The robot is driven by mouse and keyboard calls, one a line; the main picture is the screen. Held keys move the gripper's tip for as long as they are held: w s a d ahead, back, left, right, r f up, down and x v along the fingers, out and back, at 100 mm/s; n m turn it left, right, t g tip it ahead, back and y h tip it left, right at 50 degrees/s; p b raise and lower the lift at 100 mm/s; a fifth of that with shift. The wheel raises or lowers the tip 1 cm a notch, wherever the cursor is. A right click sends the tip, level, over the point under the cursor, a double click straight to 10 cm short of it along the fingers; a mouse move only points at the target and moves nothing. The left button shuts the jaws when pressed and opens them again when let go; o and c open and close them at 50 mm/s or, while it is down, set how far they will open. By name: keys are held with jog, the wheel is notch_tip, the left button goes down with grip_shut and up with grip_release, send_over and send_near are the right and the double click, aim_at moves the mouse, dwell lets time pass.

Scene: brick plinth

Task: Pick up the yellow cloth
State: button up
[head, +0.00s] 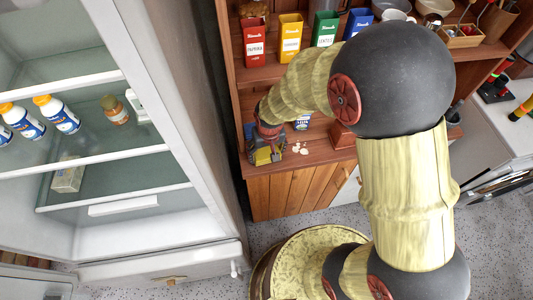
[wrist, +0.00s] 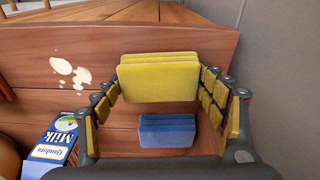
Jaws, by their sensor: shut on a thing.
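The yellow cloth (wrist: 158,78) is a thick, layered yellow block in the wrist view. It sits between the two fingers of my gripper (wrist: 160,90), which is shut on it. In the head view my gripper (head: 267,150) is low over the left end of the wooden shelf, and the cloth is hard to tell from the yellow finger pads there. I cannot tell whether the cloth still touches the wood. A blue cloth (wrist: 166,130) lies beside it, closer to the palm in the wrist view.
A milk carton (wrist: 58,142) stands left of my gripper. White spots (wrist: 68,72) mark the wood. Coloured tins, one red (head: 255,46), stand on the shelf above. An open fridge (head: 150,120) with bottles is at left. Bare floor (head: 275,232) shows before the cabinet.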

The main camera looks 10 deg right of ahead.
aim_at(266, 150)
jog(key=shift+r, duration=0.55)
notch_tip(266, 150, up, 2)
jog(key=shift+r+p, duration=0.25)
jog(key=shift+p, duration=0.45)
jog(key=s+a+r+p, duration=0.3)
jog(key=s+r+p, duration=0.2)
jog(key=s+r, duration=0.4)
jog(key=shift+s+a+r, duration=0.2)
jog(key=shift+s, duration=2.15)
jog(key=o, duration=0.5)
jog(key=c, duration=0.3)
